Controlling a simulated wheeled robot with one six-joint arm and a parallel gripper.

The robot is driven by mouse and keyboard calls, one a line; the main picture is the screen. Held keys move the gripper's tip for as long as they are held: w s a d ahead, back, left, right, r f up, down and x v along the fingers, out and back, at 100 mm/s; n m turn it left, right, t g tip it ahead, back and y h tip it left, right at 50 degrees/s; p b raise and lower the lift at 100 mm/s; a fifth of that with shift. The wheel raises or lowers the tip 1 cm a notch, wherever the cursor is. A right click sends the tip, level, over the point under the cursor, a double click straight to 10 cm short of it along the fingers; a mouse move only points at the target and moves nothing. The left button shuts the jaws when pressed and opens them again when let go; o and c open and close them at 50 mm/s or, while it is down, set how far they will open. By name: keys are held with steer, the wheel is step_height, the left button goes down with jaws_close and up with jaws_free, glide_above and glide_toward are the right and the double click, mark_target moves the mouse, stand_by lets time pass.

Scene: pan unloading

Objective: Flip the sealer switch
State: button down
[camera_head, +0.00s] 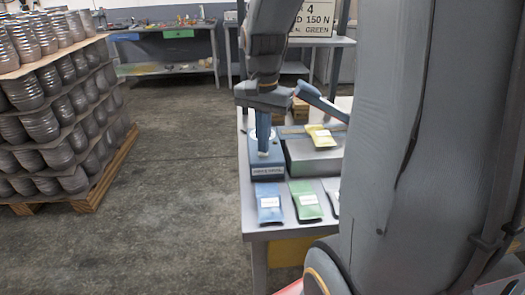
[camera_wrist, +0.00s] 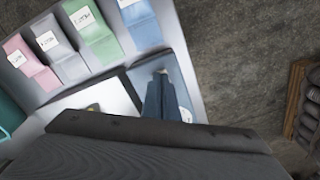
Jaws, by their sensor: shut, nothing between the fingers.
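A blue box (camera_head: 266,171) with a white label on its front stands on the table's left side. A round pale disc shows on its top, partly behind my gripper. My gripper (camera_head: 263,153) points straight down over the box top, shut and empty, its tips at or just above the surface. I cannot tell whether they touch. In the wrist view my gripper (camera_wrist: 161,74) is over the blue box (camera_wrist: 180,68). To the right is a grey box (camera_head: 308,164) with a yellow pouch (camera_head: 320,136) on top and a blue bar (camera_head: 322,103) slanting above it. The switch itself is not clear.
A blue pouch (camera_head: 269,203) and a green pouch (camera_head: 306,200) lie at the front of the grey table (camera_head: 285,231). Grey and pink pouches (camera_wrist: 32,63) show in the wrist view. A pallet of stacked pots (camera_head: 60,110) stands left, with clear floor between.

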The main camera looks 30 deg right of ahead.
steer(key=shift+f, duration=0.45)
steer(key=shift+r, duration=0.15)
step_height(320, 180, up, 7)
steer(key=p, duration=0.6)
stand_by(0.5)
stand_by(0.3)
steer(key=s+a+f+n, duration=0.2)
steer(key=s+a+n, duration=0.1)
steer(key=s+a+f+n+t, duration=0.1)
steer(key=s+a+f+n, duration=0.2)
steer(key=n, duration=0.1)
steer(key=s+a+f+n, duration=0.3)
steer(key=shift+s+a+n, duration=0.1)
steer(key=shift+a+n, duration=0.2)
